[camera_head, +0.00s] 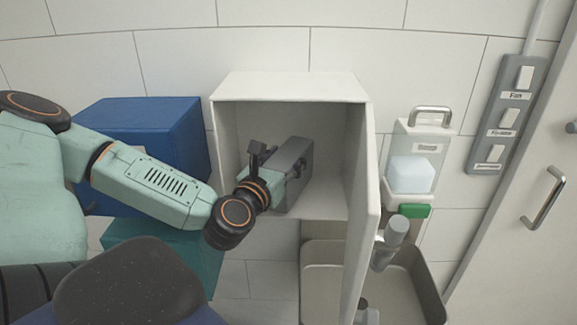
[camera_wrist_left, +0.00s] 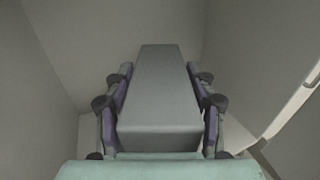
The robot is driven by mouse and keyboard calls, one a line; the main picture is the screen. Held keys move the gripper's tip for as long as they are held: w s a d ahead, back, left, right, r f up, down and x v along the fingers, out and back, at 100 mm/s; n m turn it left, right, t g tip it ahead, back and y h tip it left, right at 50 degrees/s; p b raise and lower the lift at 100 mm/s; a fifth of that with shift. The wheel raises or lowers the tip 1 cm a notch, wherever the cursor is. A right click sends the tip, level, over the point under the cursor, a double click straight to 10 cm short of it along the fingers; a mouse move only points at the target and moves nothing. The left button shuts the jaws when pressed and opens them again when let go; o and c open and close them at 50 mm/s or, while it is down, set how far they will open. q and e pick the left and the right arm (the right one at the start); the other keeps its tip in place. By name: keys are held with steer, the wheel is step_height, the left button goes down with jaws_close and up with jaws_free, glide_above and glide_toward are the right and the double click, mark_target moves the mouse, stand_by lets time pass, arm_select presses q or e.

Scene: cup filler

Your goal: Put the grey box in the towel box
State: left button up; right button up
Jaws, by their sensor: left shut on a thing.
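The grey box (camera_head: 293,158) is inside the open white cabinet-like box (camera_head: 290,87), which I take to be the towel box. My left gripper (camera_head: 277,172) reaches into it from the left and is shut on the grey box. In the left wrist view, the grey box (camera_wrist_left: 162,95) lies lengthwise between the two fingers of the left gripper (camera_wrist_left: 160,108), which touch its sides. The box looks tilted in the head view. Whether its underside touches the floor of the towel box is hidden. My right gripper is not in view.
The towel box's door (camera_head: 362,215) stands open on the right. A dispenser (camera_head: 419,150) hangs on the wall beside it, above a sink (camera_head: 420,285) with a tap (camera_head: 392,240). Blue (camera_head: 150,125) and teal (camera_head: 190,250) boxes are at left. A switch panel (camera_head: 505,115) is at right.

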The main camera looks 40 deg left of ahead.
arm_select(q)
steer(key=shift+f, duration=0.4)
steer(key=shift+w, duration=0.35)
steer(key=o, duration=1.1)
steer(key=shift+w+f, duration=0.15)
steer(key=shift+w, duration=0.05)
steer(key=o, duration=0.3)
steer(key=shift+s+r, duration=0.25)
steer(key=shift+s, duration=0.3)
steer(key=shift+o, duration=0.2)
steer(key=shift+w, duration=0.1)
